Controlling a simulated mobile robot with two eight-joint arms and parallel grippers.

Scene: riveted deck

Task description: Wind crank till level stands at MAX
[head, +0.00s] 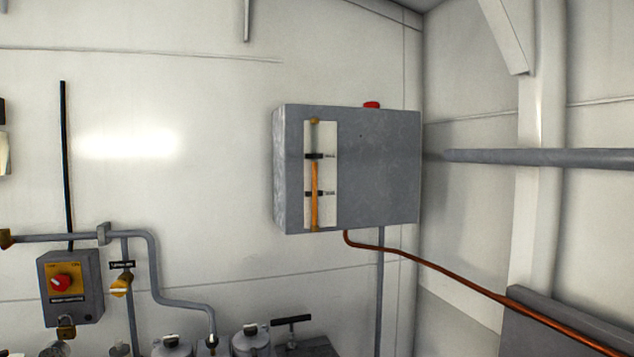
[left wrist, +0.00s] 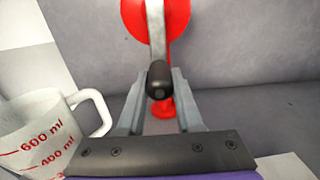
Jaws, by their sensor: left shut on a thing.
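The grey tank (head: 385,175) hangs on the wall in the head view. Its level gauge (head: 327,215) has two dark marks with labels too small to read. The orange column (head: 315,190) stands above the lower mark, with its top at or just under the upper mark (head: 314,156). In the left wrist view, the crank has a grey metal arm (left wrist: 155,35) in front of a round red part (left wrist: 130,18). My left gripper (left wrist: 157,78) is shut on the crank's black knob (left wrist: 159,82). My right gripper is in neither view.
A white measuring jug (left wrist: 30,135) with red markings stands close left of my left gripper. A switch box (head: 85,270) with a red knob, a yellow-handled valve (head: 121,285) and grey pipes are on the wall. A copper pipe (head: 440,266) runs from the tank down to the right.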

